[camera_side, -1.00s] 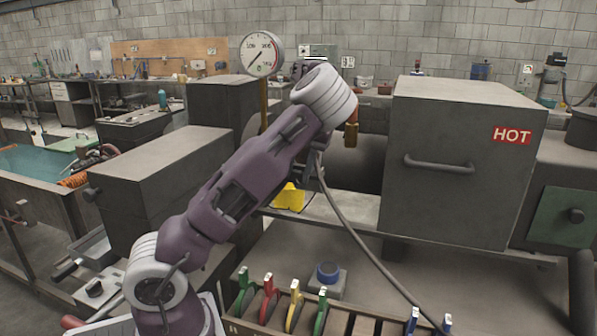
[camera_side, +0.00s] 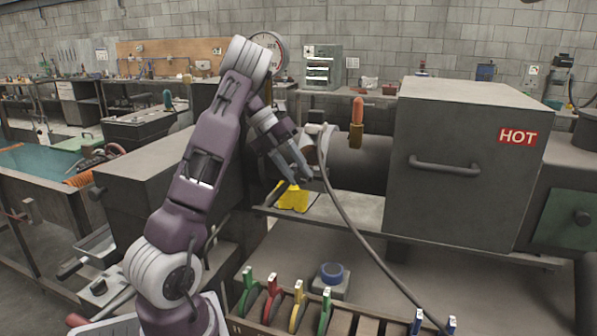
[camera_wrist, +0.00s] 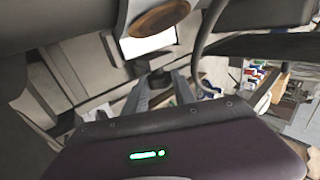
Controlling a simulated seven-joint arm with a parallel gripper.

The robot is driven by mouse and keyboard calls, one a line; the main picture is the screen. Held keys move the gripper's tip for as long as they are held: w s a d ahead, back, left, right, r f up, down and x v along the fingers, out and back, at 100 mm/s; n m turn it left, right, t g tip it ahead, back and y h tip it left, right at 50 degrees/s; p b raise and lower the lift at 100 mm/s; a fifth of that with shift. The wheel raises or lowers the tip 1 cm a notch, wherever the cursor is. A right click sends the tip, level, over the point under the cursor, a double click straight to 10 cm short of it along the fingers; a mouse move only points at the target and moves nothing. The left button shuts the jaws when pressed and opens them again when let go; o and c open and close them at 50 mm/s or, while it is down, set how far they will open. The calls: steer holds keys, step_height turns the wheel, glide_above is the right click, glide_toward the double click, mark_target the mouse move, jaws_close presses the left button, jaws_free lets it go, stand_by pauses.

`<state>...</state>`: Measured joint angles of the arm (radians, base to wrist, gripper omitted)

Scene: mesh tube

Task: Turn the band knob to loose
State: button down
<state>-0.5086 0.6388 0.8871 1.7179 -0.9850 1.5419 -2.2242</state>
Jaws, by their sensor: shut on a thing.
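My gripper (camera_side: 300,178) reaches down and right to the open end of the horizontal tube (camera_side: 312,152), just above the shelf. In the wrist view my gripper (camera_wrist: 160,88) has its two fingers either side of a small dark knob (camera_wrist: 159,80), which I take for the band knob. It is shut on this knob. The knob is hidden by the fingers in the side view, and no loose or tight marking on it is readable. The tube's brownish end (camera_wrist: 160,17) shows above the fingers in the wrist view.
A yellow cloth-like thing (camera_side: 294,198) lies on the shelf under my gripper. A grey cable (camera_side: 345,225) hangs close to its right. The grey box marked HOT (camera_side: 460,190) stands right. A rack of coloured-handled tools (camera_side: 300,310) is in front, beside a blue round thing (camera_side: 331,272).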

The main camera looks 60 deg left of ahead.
steer(key=shift+s+f+t+h, duration=0.1)
steer(key=shift+f+t+h, duration=0.05)
steer(key=shift+t+h, duration=0.65)
steer(key=c, duration=1)
jaws_free()
steer(key=shift+c, duration=0.2)
steer(key=shift+a, duration=0.15)
steer(key=v, duration=0.7)
steer(key=shift+s, duration=0.1)
